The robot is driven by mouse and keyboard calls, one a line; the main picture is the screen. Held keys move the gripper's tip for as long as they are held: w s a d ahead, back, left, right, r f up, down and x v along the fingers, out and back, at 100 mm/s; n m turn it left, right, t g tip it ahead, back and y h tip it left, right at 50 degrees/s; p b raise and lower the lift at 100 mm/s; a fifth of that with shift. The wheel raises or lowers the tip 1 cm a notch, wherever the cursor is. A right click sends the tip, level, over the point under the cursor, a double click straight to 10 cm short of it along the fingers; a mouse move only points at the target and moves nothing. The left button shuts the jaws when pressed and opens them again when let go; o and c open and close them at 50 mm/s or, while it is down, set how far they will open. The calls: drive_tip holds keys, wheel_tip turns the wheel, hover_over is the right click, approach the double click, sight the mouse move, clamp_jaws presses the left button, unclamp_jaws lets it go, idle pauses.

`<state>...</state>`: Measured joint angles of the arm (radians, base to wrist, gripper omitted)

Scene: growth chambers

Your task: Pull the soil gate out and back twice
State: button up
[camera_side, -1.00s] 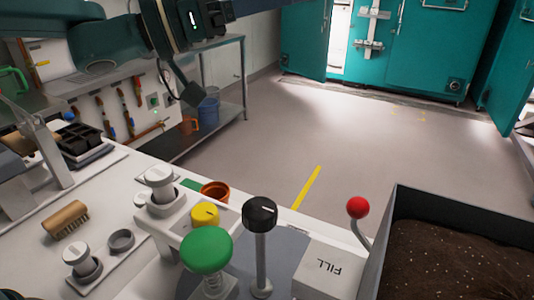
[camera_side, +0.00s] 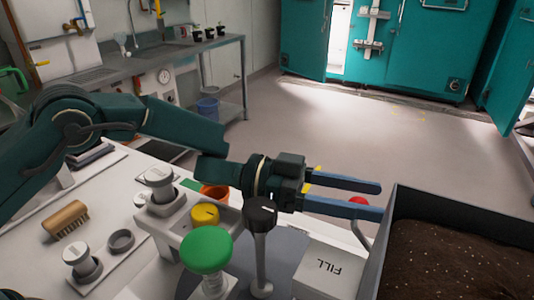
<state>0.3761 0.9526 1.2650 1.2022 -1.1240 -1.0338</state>
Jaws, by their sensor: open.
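The soil gate appears to be the lever with the red ball knob (camera_side: 358,201) beside the soil bin (camera_side: 388,240). The bin is dark-walled and holds brown speckled soil (camera_side: 450,262). A white block marked FILL (camera_side: 326,268) stands just left of the bin. My gripper (camera_side: 378,199) is open, with its two blue fingers pointing right toward the bin. From this view I cannot tell whether the finger touches the knob.
A black-topped post (camera_side: 262,212), a green knob (camera_side: 206,250) and a yellow knob (camera_side: 204,214) stand under and left of my gripper. A brush (camera_side: 64,220) lies at left. Open floor lies beyond the bench.

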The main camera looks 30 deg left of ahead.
wheel_tip(320, 180, down, 2)
drive_tip(key=shift+d+f, duration=0.15)
drive_tip(key=shift+d, duration=0.2)
drive_tip(key=shift+w+d, duration=0.15)
drive_tip(key=shift+d, duration=0.4)
drive_tip(key=shift+w+d, duration=0.15)
drive_tip(key=shift+d, duration=0.4)
clamp_jaws()
idle(0.4)
